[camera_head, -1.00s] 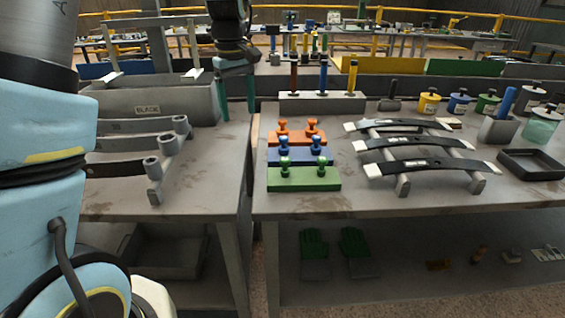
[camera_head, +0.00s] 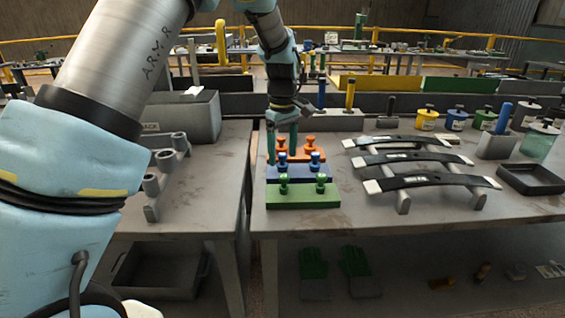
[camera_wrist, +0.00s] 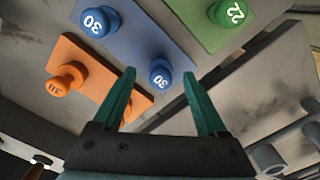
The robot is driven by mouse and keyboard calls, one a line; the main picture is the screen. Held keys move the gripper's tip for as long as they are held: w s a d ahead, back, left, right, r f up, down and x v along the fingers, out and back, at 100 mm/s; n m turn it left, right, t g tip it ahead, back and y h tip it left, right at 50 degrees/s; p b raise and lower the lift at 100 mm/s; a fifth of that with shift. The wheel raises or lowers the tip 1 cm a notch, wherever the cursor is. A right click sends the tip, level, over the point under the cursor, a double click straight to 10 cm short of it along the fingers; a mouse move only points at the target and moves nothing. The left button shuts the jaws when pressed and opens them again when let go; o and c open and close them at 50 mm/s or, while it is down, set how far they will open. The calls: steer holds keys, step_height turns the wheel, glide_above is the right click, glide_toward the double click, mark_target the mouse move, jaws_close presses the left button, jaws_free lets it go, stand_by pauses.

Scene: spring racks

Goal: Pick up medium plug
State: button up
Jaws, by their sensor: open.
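Three blocks each carry round-headed plugs. The blue block (camera_head: 298,174) lies between the orange block (camera_head: 322,155) and the green block (camera_head: 303,197). The blue plugs (camera_wrist: 161,75) are marked 30, and the other one (camera_wrist: 100,22) sits farther left in the wrist view. A green plug (camera_wrist: 228,12) is marked 22; an orange plug (camera_wrist: 65,80) appears marked 38. My gripper (camera_head: 282,150) is open and empty, pointing down above the left part of the blocks. In the wrist view one blue plug shows between its teal fingertips; the exact height gap is unclear.
Dark leaf springs (camera_head: 416,158) rest on a grey rack right of the blocks. A black tray (camera_head: 535,178) and several coloured pots stand farther right. A narrow gap separates this table from the left table, which holds a grey rack (camera_head: 165,165) and box.

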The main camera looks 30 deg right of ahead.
mark_target(282, 164)
steer(key=shift+f, duration=1.4)
steer(key=shift+c, duration=0.3)
